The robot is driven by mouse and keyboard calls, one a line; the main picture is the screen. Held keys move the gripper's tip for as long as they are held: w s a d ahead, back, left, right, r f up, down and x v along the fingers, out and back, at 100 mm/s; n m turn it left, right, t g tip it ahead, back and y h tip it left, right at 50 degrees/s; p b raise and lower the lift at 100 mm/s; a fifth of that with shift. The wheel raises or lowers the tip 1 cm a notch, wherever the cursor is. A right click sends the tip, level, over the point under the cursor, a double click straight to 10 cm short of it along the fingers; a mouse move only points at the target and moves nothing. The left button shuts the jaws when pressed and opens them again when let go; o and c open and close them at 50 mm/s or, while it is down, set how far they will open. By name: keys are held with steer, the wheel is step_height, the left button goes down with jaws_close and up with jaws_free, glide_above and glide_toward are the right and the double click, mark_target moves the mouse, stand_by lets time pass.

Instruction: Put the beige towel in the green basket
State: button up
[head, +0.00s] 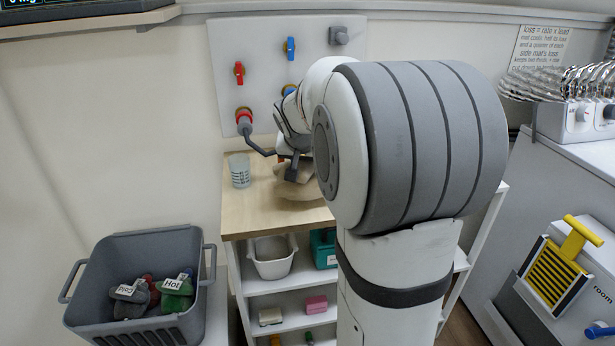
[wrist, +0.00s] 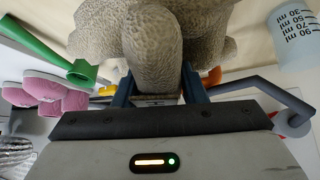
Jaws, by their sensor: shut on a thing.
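The beige towel (wrist: 155,45) is a bunched, textured cloth that fills the top middle of the wrist view. My gripper (wrist: 158,90) is shut on it, with a dark finger on each side of a fold. In the head view the towel (head: 294,184) shows at the wooden top of the shelf unit, partly hidden by my arm. I cannot tell whether it touches the top. A teal-green basket (head: 323,250) stands on the shelf below, beside a white tub; my arm hides its right part.
A measuring cup (head: 240,171) stands on the wooden top (head: 255,212) left of the towel. A grey bin (head: 135,255) with stuffed items is at lower left. The white tub (head: 272,262) adjoins the basket.

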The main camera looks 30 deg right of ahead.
step_height(320, 180, down, 4)
steer(key=shift+r+b, duration=0.15)
steer(key=shift+b, duration=0.2)
steer(key=shift+r, duration=0.1)
steer(key=o, duration=1.1)
steer(key=shift+o, duration=0.2)
